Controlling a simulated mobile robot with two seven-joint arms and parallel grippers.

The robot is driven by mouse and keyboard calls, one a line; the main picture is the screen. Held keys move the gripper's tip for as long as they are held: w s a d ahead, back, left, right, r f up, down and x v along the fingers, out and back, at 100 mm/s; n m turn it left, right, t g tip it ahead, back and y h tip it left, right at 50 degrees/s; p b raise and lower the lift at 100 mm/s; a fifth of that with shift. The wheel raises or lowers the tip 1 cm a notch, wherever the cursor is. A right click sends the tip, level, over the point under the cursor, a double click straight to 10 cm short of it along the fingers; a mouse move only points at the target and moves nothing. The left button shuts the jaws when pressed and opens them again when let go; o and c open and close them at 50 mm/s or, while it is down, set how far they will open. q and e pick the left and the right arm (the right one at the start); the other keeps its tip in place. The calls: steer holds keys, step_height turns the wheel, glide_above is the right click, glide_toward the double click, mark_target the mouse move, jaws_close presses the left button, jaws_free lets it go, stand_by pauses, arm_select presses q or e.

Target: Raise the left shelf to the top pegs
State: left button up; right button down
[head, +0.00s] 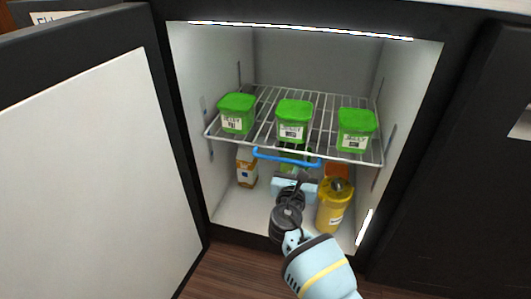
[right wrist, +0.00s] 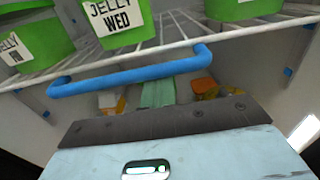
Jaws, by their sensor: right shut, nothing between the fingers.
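A white wire shelf (head: 258,144) sits across the inside of the open cabinet, roughly level, at about mid height. A blue handle (head: 286,157) runs along its front edge and shows large in the right wrist view (right wrist: 130,76). Three green-lidded tubs stand on the shelf: left (head: 237,113), middle (head: 294,121) and right (head: 356,130). Peg strips (head: 389,138) show on the side walls; the top pegs are hard to make out. My right gripper (head: 294,178) is shut and empty, just below and in front of the handle, apparently apart from it. My left gripper is out of view.
Below the shelf, a yellow container (head: 335,205) stands right of my right arm and a small carton (head: 246,168) stands left. Other items there are partly hidden. The white-lined door (head: 80,180) stands open at left. Free space shows above the tubs.

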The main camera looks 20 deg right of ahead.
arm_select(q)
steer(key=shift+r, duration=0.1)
arm_select(e)
steer(key=shift+w+r, duration=0.15)
steer(key=shift+r, duration=0.4)
steer(key=shift+r+p, duration=3.5)
steer(key=shift+r, duration=0.85)
arm_select(q)
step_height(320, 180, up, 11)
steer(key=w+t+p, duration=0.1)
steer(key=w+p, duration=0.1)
steer(key=p, duration=0.1)
arm_select(e)
steer(key=v, duration=0.7)
steer(key=shift+s+a+f, duration=0.15)
steer(key=shift+s+f, duration=0.2)
steer(key=shift+f, duration=0.05)
steer(key=shift+s, duration=0.1)
arm_select(q)
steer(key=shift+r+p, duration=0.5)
steer(key=shift+p, duration=0.25)
arm_select(e)
steer(key=s+a+f, duration=0.2)
steer(key=s+a, duration=0.1)
steer(key=s, duration=0.1)
steer(key=shift+s+a, duration=0.2)
steer(key=shift+s, duration=0.2)
